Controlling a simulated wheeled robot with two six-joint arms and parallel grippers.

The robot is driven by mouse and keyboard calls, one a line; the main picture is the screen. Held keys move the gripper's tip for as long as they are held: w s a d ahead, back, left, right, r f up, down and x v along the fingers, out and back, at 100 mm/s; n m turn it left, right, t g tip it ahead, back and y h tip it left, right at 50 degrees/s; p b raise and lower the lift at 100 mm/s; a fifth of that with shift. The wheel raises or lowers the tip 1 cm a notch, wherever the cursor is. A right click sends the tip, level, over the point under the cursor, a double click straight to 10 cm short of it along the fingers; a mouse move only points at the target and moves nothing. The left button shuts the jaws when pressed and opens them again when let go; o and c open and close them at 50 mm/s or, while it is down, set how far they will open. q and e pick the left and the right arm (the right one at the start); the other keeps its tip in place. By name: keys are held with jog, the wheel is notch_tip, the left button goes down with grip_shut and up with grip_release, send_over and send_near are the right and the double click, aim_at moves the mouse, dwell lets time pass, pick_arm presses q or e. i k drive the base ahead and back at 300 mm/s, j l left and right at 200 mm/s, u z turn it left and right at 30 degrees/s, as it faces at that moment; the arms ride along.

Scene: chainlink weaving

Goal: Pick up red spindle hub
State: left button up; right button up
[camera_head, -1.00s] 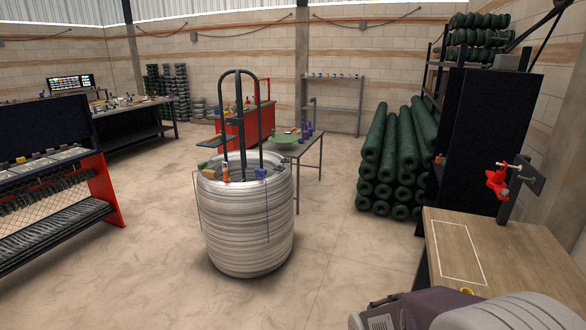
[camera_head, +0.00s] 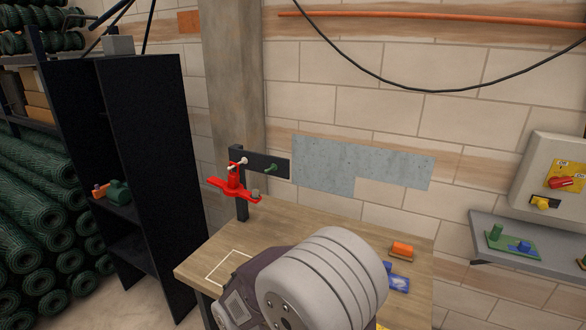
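The red spindle hub (camera_head: 233,186) is a red piece with arms spreading from an upright centre. It hangs on a dark post with a crossbar (camera_head: 262,163) at the back left of the wooden workbench (camera_head: 300,225). Pegs with pale and green ends show on the crossbar beside it. A grey, ribbed rounded body covers the front of the bench; it looks like part of my arm. Neither of my grippers shows in the head view.
A white outlined rectangle (camera_head: 231,268) is marked on the bench's left. An orange item (camera_head: 401,249) and a blue item (camera_head: 397,284) lie at its right. A tall black cabinet (camera_head: 160,160) stands left. A grey wall shelf (camera_head: 530,240) is at right.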

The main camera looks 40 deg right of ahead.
aim_at(233, 188)
jog(key=i+j+z, duration=0.15)
jog(key=i+z, duration=0.3)
jog(key=i+j+z, duration=0.2)
jog(key=z, duration=0.25)
jog(key=i+j+z, duration=0.25)
jog(key=j+z, duration=0.2)
jog(key=i+j+z, duration=0.2)
jog(key=j+z, duration=0.25)
jog(key=i+j+z, duration=0.1)
jog(key=j+z, duration=0.4)
